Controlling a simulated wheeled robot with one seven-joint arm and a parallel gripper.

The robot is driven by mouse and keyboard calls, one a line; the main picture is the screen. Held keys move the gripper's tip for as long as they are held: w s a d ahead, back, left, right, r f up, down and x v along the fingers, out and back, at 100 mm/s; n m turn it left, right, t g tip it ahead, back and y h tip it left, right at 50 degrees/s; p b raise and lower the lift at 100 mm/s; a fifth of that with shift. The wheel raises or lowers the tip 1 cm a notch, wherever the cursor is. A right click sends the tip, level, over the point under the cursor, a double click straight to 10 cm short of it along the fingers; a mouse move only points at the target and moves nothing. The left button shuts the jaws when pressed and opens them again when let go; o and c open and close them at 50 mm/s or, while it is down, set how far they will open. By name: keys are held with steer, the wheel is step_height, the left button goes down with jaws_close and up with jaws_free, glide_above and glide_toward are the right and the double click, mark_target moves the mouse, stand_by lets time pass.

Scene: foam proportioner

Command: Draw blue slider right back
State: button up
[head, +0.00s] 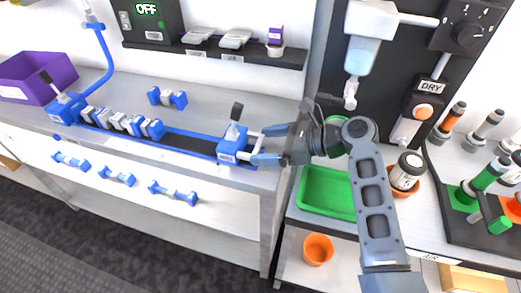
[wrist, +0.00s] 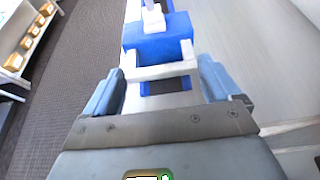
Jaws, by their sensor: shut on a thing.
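The blue slider (head: 231,146) sits at the right end of a dark rail (head: 190,143) with blue edges on the workbench. It has a black knob lever on top and a white handle (head: 253,147) at its right side. In the wrist view the slider (wrist: 160,40) is straight ahead, with its white handle (wrist: 162,71) spanning between my fingers. My gripper (head: 262,146) reaches in from the right and is shut on the handle. Its blue fingers (wrist: 162,88) are at either end of the handle's crossbar.
Several blue-and-white blocks (head: 120,122) stand on the rail's left part, near a left blue end block (head: 66,108). A loose block (head: 167,97) lies behind the rail. A purple bin (head: 38,77) is at left. A green tray (head: 327,190) is below my arm.

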steer(key=o, duration=1.2)
steer(key=v, duration=0.7)
steer(key=shift+d, duration=0.35)
steer(key=shift+s+r, duration=0.1)
